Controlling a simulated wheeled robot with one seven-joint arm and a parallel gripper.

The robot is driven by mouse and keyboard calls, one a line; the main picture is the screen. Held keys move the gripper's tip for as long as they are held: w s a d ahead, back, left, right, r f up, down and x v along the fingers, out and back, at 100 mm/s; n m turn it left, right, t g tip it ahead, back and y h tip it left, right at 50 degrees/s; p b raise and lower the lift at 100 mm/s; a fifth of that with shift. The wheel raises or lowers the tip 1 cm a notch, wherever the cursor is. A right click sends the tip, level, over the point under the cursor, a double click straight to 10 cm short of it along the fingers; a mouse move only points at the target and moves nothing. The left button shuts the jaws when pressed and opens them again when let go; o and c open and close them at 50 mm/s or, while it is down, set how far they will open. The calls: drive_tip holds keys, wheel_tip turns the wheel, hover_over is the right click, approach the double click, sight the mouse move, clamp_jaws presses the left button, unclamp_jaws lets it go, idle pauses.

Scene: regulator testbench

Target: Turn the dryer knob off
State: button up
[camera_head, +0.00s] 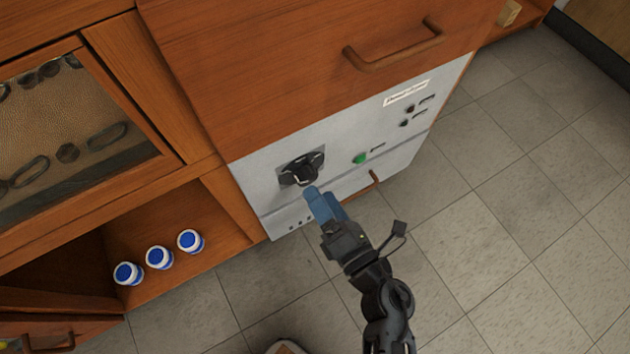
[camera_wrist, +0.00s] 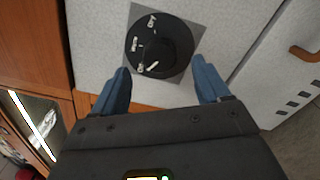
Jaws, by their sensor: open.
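The dryer knob (camera_head: 302,168) is a black dial on a dark square plate on the pale front panel. In the wrist view the knob (camera_wrist: 159,48) shows round with white markings, too small to read. My gripper (camera_head: 316,195) has blue fingers and is just in front of the knob, at its lower right in the head view. In the wrist view the gripper (camera_wrist: 160,82) is open, its two fingers apart on either side below the knob. Nothing is between the fingertips, and I see no clear contact with the knob.
The pale panel (camera_head: 345,185) also has a green button (camera_head: 360,158) and small dark switches (camera_head: 408,109). A wooden drawer with a handle (camera_head: 394,52) is above. Blue-lidded jars (camera_head: 159,257) stand on an open shelf at left. The tiled floor (camera_head: 490,240) at right is clear.

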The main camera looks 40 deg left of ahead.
drive_tip(key=shift+v, duration=1.65)
